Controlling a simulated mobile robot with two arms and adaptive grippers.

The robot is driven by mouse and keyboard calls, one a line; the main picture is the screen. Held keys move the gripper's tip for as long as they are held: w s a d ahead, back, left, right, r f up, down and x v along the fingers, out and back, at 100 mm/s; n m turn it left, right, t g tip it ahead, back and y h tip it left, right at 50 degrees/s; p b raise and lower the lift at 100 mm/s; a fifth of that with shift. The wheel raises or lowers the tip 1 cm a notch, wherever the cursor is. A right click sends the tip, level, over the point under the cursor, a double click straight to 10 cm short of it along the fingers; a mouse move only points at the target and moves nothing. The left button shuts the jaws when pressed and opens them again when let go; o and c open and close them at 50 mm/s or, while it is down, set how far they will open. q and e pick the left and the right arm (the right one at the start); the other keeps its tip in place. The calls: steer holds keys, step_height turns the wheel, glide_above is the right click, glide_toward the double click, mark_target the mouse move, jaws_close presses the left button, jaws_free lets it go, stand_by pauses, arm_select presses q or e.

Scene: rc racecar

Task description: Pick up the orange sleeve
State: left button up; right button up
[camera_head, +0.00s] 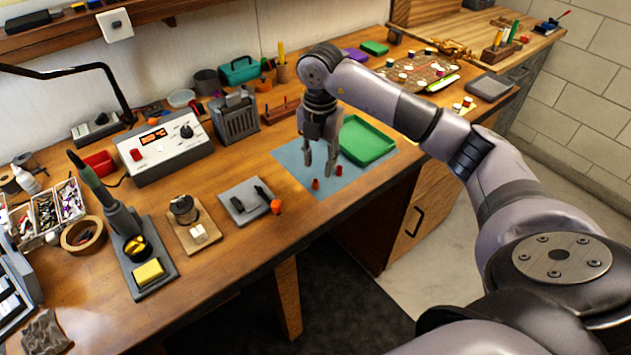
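Two small red-orange cylinders stand on the blue mat (290,165): one cylinder (315,184) nearer me, the other (338,170) a little to the right and back. A brighter orange piece (276,206) lies at the right edge of a grey pad, beside a black tool. I cannot tell for certain which of these is the orange sleeve. My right gripper (319,163) points down above the mat, close to the two cylinders, with its fingers apart and nothing visible between them. My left gripper is not in view.
A green tray (367,141) lies right of the gripper. The grey pad (243,199), a soldering stand (146,270) and a power supply (166,146) are to the left. Wood is bare along the bench's front edge.

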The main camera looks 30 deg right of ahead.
mark_target(315, 188)
steer(key=shift+w+a+f+p, duration=0.15)
steer(key=shift+f+p, duration=0.2)
steer(key=shift+f, duration=0.65)
steer(key=shift+a+f+p, duration=0.1)
steer(key=shift+f+p, duration=0.2)
steer(key=shift+f, duration=0.65)
steer(key=shift+w+a+f+p, duration=0.15)
steer(key=shift+f+p, duration=0.2)
steer(key=shift+f, duration=0.65)
steer(key=shift+c, duration=0.5)
steer(key=c, duration=0.7)
